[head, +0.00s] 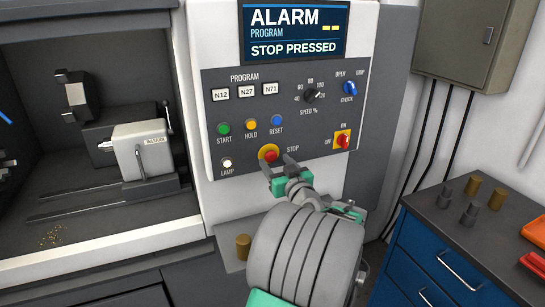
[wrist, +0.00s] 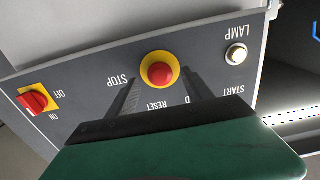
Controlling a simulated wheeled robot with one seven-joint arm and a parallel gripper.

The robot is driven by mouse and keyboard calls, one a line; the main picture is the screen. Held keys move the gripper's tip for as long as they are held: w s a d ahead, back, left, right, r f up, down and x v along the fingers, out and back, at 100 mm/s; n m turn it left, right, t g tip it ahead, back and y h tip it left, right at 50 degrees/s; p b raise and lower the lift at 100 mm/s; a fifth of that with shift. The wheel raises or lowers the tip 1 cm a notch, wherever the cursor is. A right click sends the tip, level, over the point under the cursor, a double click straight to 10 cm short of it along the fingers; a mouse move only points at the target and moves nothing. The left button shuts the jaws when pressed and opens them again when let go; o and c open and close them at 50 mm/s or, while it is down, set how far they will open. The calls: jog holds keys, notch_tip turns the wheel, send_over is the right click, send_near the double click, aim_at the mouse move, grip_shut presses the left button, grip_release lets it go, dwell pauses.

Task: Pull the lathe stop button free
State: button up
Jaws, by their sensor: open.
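The red mushroom stop button (head: 269,153) on its yellow ring sits low on the lathe's grey control panel (head: 230,190). The screen (head: 293,30) reads "ALARM" and "STOP PRESSED". My gripper (head: 278,166) is open in front of the panel, its fingers just below and right of the button in the head view. In the wrist view the button (wrist: 161,75) shows upside down with its label, beyond and between my two grey fingertips (wrist: 161,92). The fingers look empty; whether they touch the button, I cannot tell.
Near the button are the white lamp button (head: 227,163), the green start button (head: 224,128), the yellow hold button (head: 250,125) and the red on/off switch (head: 343,140). A blue drawer cabinet (head: 430,265) with metal parts on top stands at the right.

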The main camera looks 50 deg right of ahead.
aim_at(270, 155)
jog(key=x, duration=0.2)
jog(key=shift+w+d, duration=0.2)
jog(key=shift+w, duration=0.15)
jog(key=shift+c, duration=0.6)
grip_shut()
